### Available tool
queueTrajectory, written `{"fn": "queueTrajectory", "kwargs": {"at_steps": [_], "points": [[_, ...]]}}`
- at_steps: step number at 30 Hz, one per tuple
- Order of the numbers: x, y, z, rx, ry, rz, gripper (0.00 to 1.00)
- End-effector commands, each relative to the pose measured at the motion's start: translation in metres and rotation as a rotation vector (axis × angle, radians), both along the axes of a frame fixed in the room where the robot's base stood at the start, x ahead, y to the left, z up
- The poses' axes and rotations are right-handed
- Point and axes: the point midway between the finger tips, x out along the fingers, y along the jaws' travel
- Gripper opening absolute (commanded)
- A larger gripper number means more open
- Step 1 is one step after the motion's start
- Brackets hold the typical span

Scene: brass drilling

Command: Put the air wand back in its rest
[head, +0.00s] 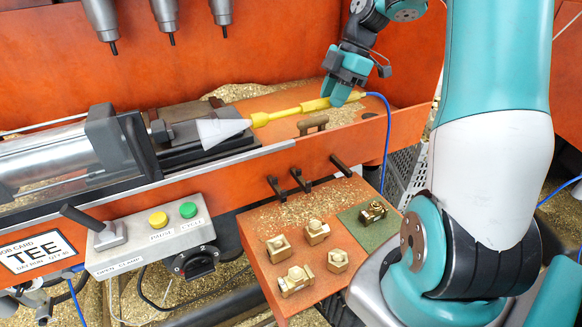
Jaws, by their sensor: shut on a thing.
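The yellow air wand (288,112) is in the head view, held over the machine bed with its nozzle pointing left. A white cone (222,130) spreads from the nozzle tip toward the dark vise block. A blue hose (387,130) runs from the wand's right end down past the bed's edge. My gripper (341,93) is shut around the wand's yellow handle near its right end. Several dark pegs (300,180) stick out from the orange front wall below the wand; I cannot tell for sure which of them form the rest.
Several brass fittings (279,248) stand on an orange side shelf (252,225), with another part on a green pad (358,228). A button box (150,245) stands at left. Drill spindles (165,18) hang above. Brass chips cover parts of the bed. A brown handle (312,124) lies below the wand.

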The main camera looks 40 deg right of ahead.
Motion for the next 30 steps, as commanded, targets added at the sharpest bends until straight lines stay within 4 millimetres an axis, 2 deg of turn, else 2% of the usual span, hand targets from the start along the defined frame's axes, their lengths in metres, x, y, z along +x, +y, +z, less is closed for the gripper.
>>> {"fn": "queueTrajectory", "kwargs": {"at_steps": [5, 15, 18, 26, 30], "points": [[0.0, 0.002, -0.025, 0.005, 0.005, 0.001, 0.0], [-0.001, 0.002, -0.119, 0.006, 0.008, 0.003, 0.0], [-0.001, 0.001, -0.141, 0.004, 0.006, 0.001, 0.0], [-0.001, 0.001, -0.168, 0.002, 0.003, -0.001, 0.0], [0.0, 0.001, -0.189, 0.003, 0.003, -0.001, 0.0]]}}
